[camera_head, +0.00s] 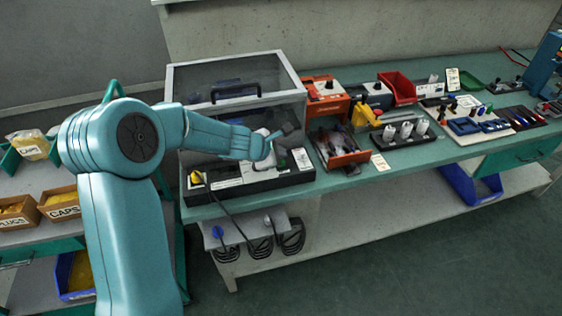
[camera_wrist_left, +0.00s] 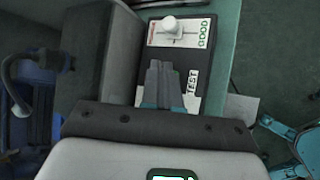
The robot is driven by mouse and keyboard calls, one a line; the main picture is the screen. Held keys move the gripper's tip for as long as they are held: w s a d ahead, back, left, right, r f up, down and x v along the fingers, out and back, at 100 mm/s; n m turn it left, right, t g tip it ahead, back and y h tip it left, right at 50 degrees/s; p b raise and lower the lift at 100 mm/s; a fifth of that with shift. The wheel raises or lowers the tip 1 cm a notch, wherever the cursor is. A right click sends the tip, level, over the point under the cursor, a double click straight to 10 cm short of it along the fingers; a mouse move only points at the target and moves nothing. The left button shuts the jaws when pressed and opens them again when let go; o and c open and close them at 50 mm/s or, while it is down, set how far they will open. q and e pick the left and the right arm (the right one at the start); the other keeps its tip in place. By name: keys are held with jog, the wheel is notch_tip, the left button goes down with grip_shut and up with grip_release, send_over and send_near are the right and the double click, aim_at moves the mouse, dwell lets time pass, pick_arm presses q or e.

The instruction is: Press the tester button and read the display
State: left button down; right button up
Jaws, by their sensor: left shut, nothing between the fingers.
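The tester (camera_head: 250,180) is a dark base with a clear-lidded grey case, standing on the left end of the green bench. My left gripper (camera_head: 287,134) reaches over its front panel from the left. In the left wrist view my left gripper (camera_wrist_left: 160,72) is shut with nothing in it, its fingertips over the panel beside the TEST label (camera_wrist_left: 193,82). The fingers cover part of the panel, and I cannot see the button or tell contact. A white knob (camera_wrist_left: 170,27) and green GOOD lettering (camera_wrist_left: 203,33) show on the panel. I cannot read a display.
An orange device (camera_head: 340,150), a red bin (camera_head: 398,88) and a holder with white cylinders (camera_head: 406,132) stand to the right along the bench. The cart with CAPS boxes (camera_head: 62,203) is at left.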

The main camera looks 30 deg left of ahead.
dwell(0.3)
pick_arm(q)
jog(key=shift+f+b, duration=0.45)
jog(key=shift+b, duration=0.05)
jog(key=shift+f+b, duration=0.45)
jog(key=shift+b, duration=0.05)
dwell(0.4)
dwell(0.4)
jog(key=shift+r+p, duration=0.85)
jog(key=shift+r, duration=0.05)
notch_tip(320, 180, up, 5)
jog(key=p, duration=0.5)
